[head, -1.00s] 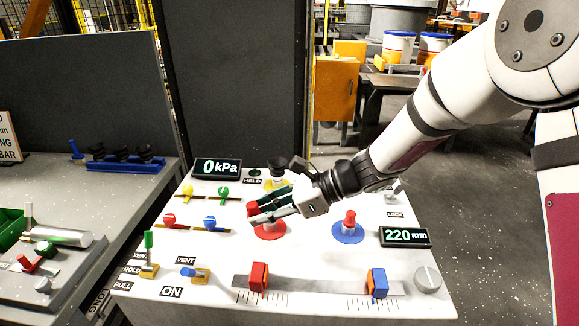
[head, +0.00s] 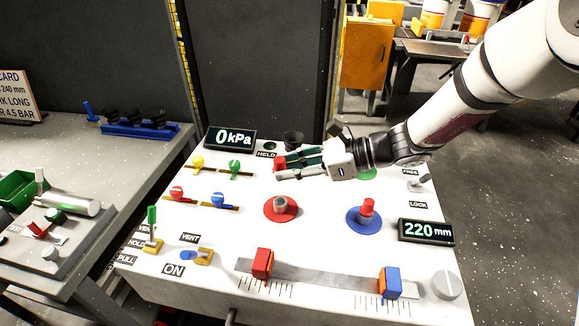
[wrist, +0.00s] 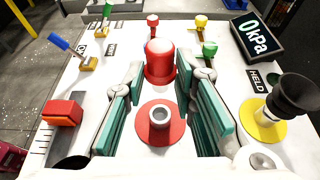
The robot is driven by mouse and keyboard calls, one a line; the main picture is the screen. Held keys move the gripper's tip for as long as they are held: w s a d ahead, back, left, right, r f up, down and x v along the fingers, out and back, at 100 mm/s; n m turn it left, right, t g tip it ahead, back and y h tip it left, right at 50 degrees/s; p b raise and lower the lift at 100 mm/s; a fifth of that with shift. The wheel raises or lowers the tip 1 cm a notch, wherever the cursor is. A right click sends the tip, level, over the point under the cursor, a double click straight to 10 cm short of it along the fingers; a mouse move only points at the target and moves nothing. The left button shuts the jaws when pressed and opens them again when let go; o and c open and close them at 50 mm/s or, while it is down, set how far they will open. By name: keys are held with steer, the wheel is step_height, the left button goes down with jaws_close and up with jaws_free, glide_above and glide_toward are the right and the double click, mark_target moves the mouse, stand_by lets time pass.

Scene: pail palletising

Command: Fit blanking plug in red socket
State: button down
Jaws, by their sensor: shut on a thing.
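The blanking plug is a red domed cap. My gripper (head: 287,168) is shut on the plug (head: 280,163), holding it at its fingertips above the panel. The wrist view shows the plug (wrist: 160,62) between the teal-padded fingers. The red socket (head: 281,208) is a red disc with a short grey tube, its top open. In the head view it lies below the plug, apart from it. In the wrist view the socket (wrist: 160,118) shows between the fingers, nearer the palm than the plug. Nothing sits on its tube.
A blue disc (head: 365,222) bearing a red-topped post stands right of the red socket. A black suction cup (wrist: 297,95) stands on a yellow disc beside my gripper. Small coloured valves (head: 176,194) lie to the left. Red (head: 262,262) and blue sliders (head: 390,281) are at the front.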

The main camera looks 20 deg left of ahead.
steer(key=shift+f+b, duration=1.25)
steer(key=shift+f, duration=1.65)
steer(key=shift+p, duration=0.3)
steer(key=shift+f+b, duration=0.35)
steer(key=shift+f, duration=0.55)
steer(key=c, duration=1.2)
jaws_free()
steer(key=shift+c, duration=0.2)
